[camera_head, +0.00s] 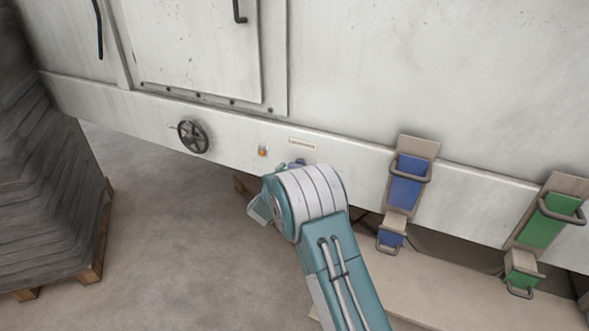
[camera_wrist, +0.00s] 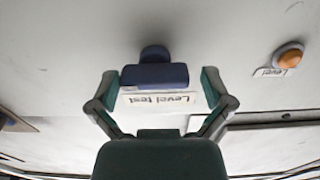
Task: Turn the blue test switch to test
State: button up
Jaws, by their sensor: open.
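The blue test switch (camera_wrist: 155,76) is a dark blue block on a round stem against the pale machine panel. An upside-down "Level test" label (camera_wrist: 170,102) lies beside it in the wrist view. My gripper (camera_wrist: 160,92) is open, with one finger on each side of the switch's bar; I cannot tell whether either finger touches it. In the head view, only a small bit of blue at the switch's place (camera_head: 299,162) shows above my wrist.
An orange lamp (camera_wrist: 290,55) with a "Level" label is beside the switch and shows in the head view (camera_head: 262,151). A dark handwheel (camera_head: 193,136) is to the left. Blue (camera_head: 406,181) and green (camera_head: 548,218) handled parts stick out at right. Stacked grey bags (camera_head: 45,180) stand at left.

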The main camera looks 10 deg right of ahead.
jog(key=shift+w+d, duration=0.15)
jog(key=shift+d, duration=0.4)
jog(key=shift+a, duration=0.1)
jog(key=c, duration=0.9)
jog(key=shift+o, duration=0.2)
jog(key=shift+a, duration=0.15)
jog(key=shift+m, duration=0.4)
jog(key=m, duration=0.4)
jog(key=shift+m, duration=0.3)
jog(key=m, duration=0.6)
jog(key=shift+f, duration=0.15)
jog(key=shift+m, duration=0.4)
